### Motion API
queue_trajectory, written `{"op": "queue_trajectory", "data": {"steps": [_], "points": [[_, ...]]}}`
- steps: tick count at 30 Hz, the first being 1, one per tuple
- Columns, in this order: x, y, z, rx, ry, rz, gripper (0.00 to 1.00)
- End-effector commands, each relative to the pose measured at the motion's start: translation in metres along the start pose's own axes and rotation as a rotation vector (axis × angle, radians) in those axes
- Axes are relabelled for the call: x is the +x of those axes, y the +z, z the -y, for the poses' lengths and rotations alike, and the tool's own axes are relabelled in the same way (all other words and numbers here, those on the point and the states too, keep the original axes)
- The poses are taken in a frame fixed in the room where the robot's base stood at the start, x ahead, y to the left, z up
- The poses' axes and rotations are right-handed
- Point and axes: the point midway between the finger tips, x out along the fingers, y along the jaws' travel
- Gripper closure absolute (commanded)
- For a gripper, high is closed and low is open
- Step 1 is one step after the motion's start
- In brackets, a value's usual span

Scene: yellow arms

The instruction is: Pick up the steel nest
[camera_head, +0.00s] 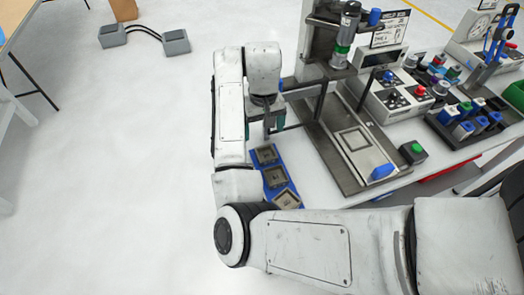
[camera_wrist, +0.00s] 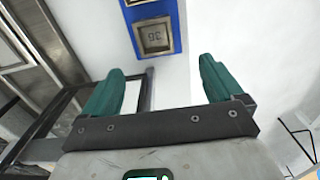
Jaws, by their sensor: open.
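A blue tray (camera_head: 298,200) at the near table edge holds 3 square grey metal nests. The far nest (camera_head: 266,154), the middle nest (camera_head: 275,177) and the near nest (camera_head: 287,200) lie in a row; I cannot tell by look which is the steel one. In the wrist view, one nest (camera_wrist: 154,37) with a dark number on its centre sits in the blue tray (camera_wrist: 179,22), beyond the fingertips; another is cut off at the top edge. My gripper (camera_wrist: 160,78) is open and empty, its green fingers wide apart. In the head view my gripper (camera_head: 265,126) hangs near the tray's far end.
A press stand (camera_head: 345,35) with a grey base plate (camera_head: 350,140) stands right of the tray. Button boxes (camera_head: 390,95), a green-button box (camera_head: 413,153) and a rack of coloured parts (camera_head: 470,122) stand farther right.

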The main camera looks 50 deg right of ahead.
Motion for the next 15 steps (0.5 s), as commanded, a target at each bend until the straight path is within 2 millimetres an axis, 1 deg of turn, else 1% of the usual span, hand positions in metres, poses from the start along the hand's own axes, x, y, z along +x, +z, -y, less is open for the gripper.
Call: {"op": "queue_trajectory", "data": {"steps": [1, 6, 9, 15], "points": [[0.008, 0.001, 0.000, -0.002, 0.002, 0.004, 0.06], [0.033, 0.001, -0.001, -0.003, 0.002, 0.002, 0.06], [0.043, 0.001, -0.001, -0.001, 0.002, 0.001, 0.06], [0.055, 0.004, -0.003, 0.000, 0.002, 0.001, 0.06]]}}
